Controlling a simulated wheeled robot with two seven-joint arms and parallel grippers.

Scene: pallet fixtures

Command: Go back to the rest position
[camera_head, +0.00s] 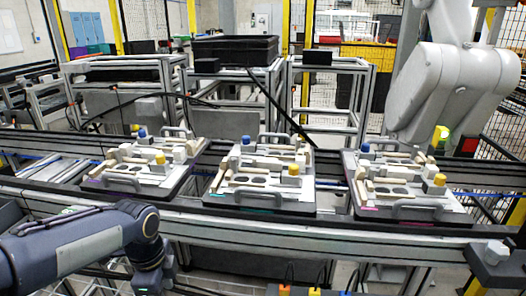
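My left arm (85,243) comes in from the lower left, in front of the conveyor. It bends down at a dark joint, and its lower part runs toward the bottom edge. My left gripper cannot be made out. My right arm and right gripper are not in view. Three pallet fixtures stand in a row on the conveyor: the left one (122,188), the middle one (232,203) and the right one (410,212). Each bears wooden-coloured parts, grey handles and blue or yellow knobs. My visible arm is apart from all three.
The conveyor's front rail (330,232) crosses the view. A large white robot arm (440,85) hangs over the right fixture. A black crate (235,50) sits on a frame behind the conveyor. Grey bins lie at the lower left.

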